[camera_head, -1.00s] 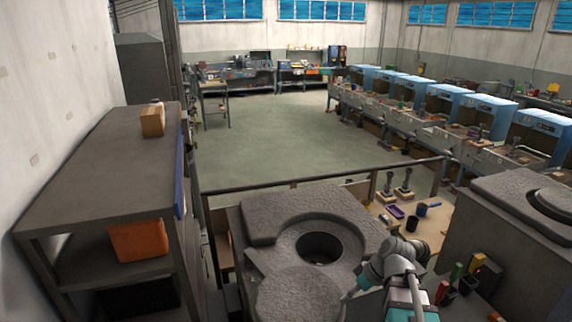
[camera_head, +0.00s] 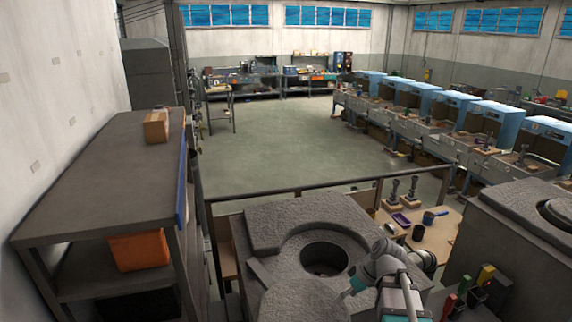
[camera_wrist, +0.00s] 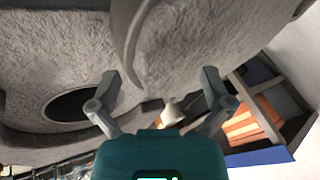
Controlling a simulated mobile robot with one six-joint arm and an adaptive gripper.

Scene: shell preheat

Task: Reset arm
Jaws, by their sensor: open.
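My gripper (camera_wrist: 161,85) shows in the wrist view with its two fingers spread apart and nothing between them. It is open, below or beside a rough grey furnace top with a curved handle-like rim (camera_wrist: 128,45). In the head view my arm reaches in at the lower right, and its gripper end is mostly hidden behind the arm. The grey furnace (camera_head: 265,220) stands in front of me with a round dark opening (camera_head: 324,259). A round grey lid (camera_head: 300,302) lies at its front, off the opening.
A dark shelf (camera_head: 90,190) with a cardboard box (camera_head: 156,126) on top and an orange bin (camera_head: 139,250) below stands at left. A rail (camera_head: 300,187) runs behind the furnace. A wooden table (camera_head: 440,232) and another grey furnace (camera_head: 520,225) are at right. Open floor lies beyond.

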